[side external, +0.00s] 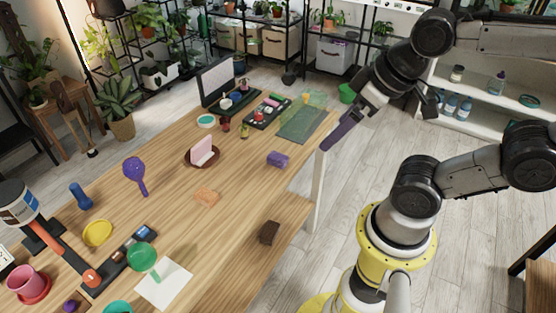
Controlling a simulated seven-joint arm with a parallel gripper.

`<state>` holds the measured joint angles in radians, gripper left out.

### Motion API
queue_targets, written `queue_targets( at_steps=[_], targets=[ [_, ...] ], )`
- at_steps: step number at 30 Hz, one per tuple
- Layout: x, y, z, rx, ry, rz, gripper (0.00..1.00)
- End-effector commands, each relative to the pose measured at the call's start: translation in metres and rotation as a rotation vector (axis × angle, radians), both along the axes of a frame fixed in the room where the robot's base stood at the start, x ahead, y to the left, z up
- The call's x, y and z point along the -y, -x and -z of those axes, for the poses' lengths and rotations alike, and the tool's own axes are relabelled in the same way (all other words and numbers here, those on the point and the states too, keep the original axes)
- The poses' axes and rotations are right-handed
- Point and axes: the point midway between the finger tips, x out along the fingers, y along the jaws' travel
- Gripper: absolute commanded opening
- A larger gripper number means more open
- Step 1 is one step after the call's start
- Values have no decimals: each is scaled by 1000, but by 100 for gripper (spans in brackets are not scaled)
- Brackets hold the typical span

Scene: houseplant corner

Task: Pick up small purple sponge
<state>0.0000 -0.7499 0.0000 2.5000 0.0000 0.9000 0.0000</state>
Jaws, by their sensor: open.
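A small purple block (277,159), which looks like the sponge, lies on the wooden table near its right edge. My gripper (328,145) is up and to the right of the block, by the table's right edge and apart from it. The gripper is open, with nothing seen between its fingers, though they overlap in this side view. Nothing hides the purple block.
A pink block (202,152) stands on a brown dish left of the purple block. An orange piece (207,197) and a dark brown block (269,232) lie nearer the front. A green mat (302,125) lies behind. The table around the purple block is clear.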

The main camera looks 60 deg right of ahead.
Motion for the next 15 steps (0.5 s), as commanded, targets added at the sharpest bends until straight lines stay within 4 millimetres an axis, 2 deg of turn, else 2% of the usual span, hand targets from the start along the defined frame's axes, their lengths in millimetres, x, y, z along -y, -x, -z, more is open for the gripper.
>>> queue_targets(
  at_steps=[8, 11, 15],
  targets=[
    [0, 0, 0, 1, -27, 50, 100],
    [2, -3, -4, 13, -82, 170, 100],
    [10, -23, -24, 50, -187, 426, 100]
  ],
)
